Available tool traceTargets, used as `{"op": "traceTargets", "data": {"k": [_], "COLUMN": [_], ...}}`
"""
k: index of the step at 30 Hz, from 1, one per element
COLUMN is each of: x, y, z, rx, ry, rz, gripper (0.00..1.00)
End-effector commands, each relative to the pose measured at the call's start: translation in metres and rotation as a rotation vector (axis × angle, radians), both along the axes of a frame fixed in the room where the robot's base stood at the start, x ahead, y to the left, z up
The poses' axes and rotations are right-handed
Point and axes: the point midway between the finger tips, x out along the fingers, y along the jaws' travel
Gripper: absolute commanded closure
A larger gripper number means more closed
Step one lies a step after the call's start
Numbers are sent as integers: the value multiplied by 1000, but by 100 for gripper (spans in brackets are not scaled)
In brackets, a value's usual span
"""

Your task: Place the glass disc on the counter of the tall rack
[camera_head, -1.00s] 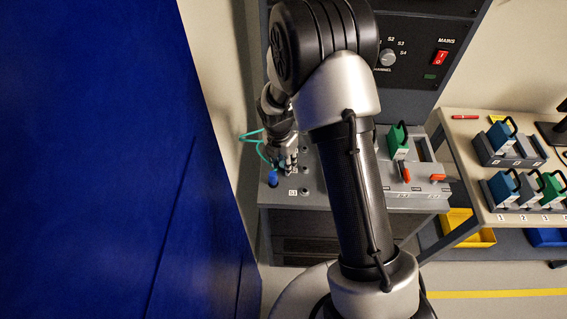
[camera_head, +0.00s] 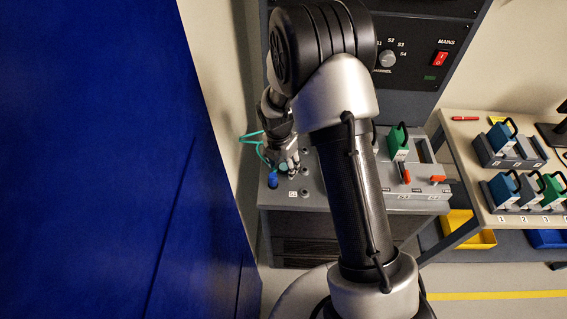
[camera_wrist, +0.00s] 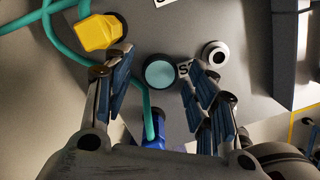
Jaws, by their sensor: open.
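The glass disc (camera_wrist: 160,73) is a small round teal piece with a dark rim. In the wrist view it is on the grey counter (camera_wrist: 170,25), between my fingertips and apart from both. Whether it lies flat on the surface or in a fitting, I cannot tell. My gripper (camera_wrist: 157,62) is open around it. In the head view my gripper (camera_head: 285,158) is low over the left part of the counter (camera_head: 318,196) of the tall rack (camera_head: 415,85), with the disc (camera_head: 283,168) just showing by the fingers. My arm hides the counter's middle.
A blue plug (camera_head: 272,179) and a yellow plug (camera_wrist: 98,32) with a teal cable are close to my fingers. A round white-rimmed socket (camera_wrist: 215,54) is right of the disc. A blue panel (camera_head: 110,150) fills the left.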

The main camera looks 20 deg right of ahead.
Motion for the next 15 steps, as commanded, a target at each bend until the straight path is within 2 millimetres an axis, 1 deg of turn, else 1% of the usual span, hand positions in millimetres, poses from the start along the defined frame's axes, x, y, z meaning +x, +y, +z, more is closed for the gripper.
{"op": "traceTargets", "data": {"k": [2, 5, 8, 12, 15], "x": [0, 0, -1, -4, -5], "y": [0, 1, 3, 6, 8], "z": [4, 15, 34, 66, 87], "rx": [1, 0, 0, 1, 0], "ry": [-1, -2, -3, -4, -4], "rz": [0, 1, 1, -1, 0], "gripper": [48, 48, 48, 48, 48]}}
